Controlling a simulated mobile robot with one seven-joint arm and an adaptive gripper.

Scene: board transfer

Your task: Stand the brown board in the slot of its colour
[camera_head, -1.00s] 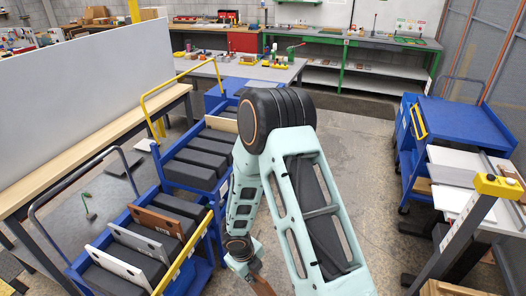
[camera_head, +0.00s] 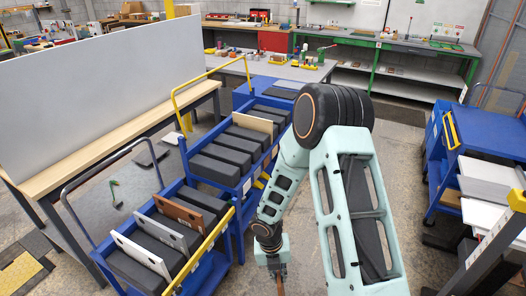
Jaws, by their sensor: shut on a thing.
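My gripper (camera_head: 279,270) is at the bottom centre, in front of the blue carts and to the right of the near one. It is shut on a thin brown board (camera_head: 281,287); only a small edge shows, and the rest is cut off by the frame. The near blue cart (camera_head: 212,243) holds dark grey blocks with gaps between them. A brown panel (camera_head: 179,214), a grey panel (camera_head: 162,234) and a white panel (camera_head: 141,257) stand upright among those blocks. Which gap is the brown slot cannot be told for certain.
A second blue cart (camera_head: 238,178) behind holds more dark blocks and a cream panel (camera_head: 252,122). A table with a large grey board (camera_head: 100,90) stands at left. Another blue cart (camera_head: 480,155) and white boards (camera_head: 485,215) are at right. Some floor is free between.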

